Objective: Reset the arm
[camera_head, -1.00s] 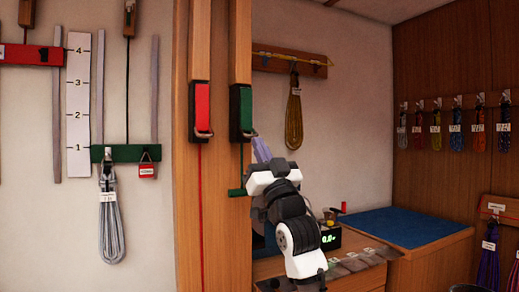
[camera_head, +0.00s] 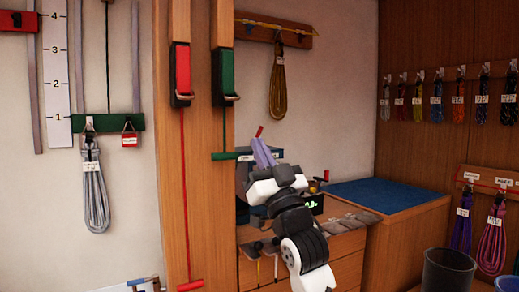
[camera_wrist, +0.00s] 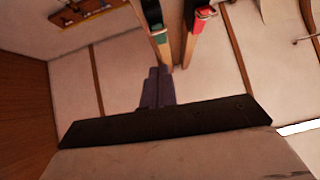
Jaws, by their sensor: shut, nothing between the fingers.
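My arm rises from the bottom of the head view in white and black links. The tips appear below the green block (camera_head: 223,76) and the red block (camera_head: 181,75) on the post. The wrist view also shows the green block (camera_wrist: 158,33) and the red block (camera_wrist: 199,18). I cannot tell the distance from the fingers to the post.
A coiled grey line (camera_head: 94,195) hangs from a green bar (camera_head: 110,123) with a red tag at left. A blue-topped counter (camera_head: 385,193), a dark bin (camera_head: 448,270) and several hanging coils stand at right.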

